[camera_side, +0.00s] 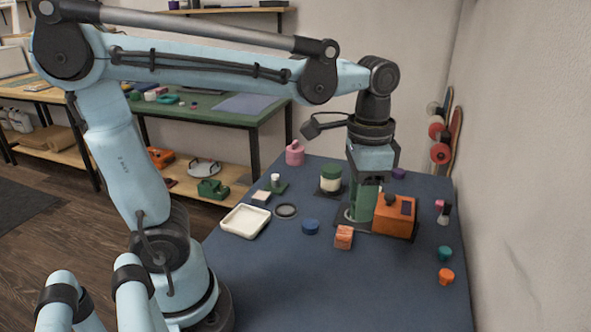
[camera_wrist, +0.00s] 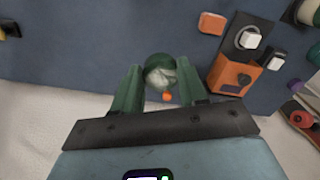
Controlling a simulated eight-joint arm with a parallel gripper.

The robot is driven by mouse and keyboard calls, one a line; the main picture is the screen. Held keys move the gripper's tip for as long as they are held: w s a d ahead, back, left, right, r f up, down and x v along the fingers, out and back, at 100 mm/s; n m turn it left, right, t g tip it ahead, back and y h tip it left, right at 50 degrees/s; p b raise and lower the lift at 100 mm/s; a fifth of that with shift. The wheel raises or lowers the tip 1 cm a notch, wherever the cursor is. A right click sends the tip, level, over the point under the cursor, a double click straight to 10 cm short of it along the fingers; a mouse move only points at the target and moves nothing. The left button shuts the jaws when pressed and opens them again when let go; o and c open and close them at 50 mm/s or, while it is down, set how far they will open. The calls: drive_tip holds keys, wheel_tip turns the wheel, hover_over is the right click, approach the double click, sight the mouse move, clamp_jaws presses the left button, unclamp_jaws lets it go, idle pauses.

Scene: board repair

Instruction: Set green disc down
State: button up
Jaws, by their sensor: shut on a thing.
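In the wrist view, a green disc (camera_wrist: 156,60) lies between the tips of my gripper's two green fingers (camera_wrist: 160,70). The disc has a pale grey-green patch on its near side. In the side view, my gripper (camera_side: 362,212) points down beside the orange box, with its fingertips low over the blue table. A green shape (camera_side: 345,214) shows at the fingertips there, mostly hidden by the fingers. I cannot tell whether the disc touches the surface under it.
An orange box (camera_side: 394,217) with a dark knob stands close at the right of my gripper. The table's front is clear.

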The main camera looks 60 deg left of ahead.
drive_tip(key=w+a+n, duration=0.2)
drive_tip(key=a+n, duration=0.1)
drive_tip(key=n, duration=0.8)
hover_over(285, 212)
wheel_tip(285, 212, down, 11)
drive_tip(key=shift+d+f, duration=0.1)
drive_tip(key=shift+d, duration=0.05)
drive_tip(key=shift+a+f, duration=0.25)
drive_tip(key=shift+f, duration=1.85)
drive_tip(key=shift+f, duration=0.4)
drive_tip(key=shift+f, duration=0.2)
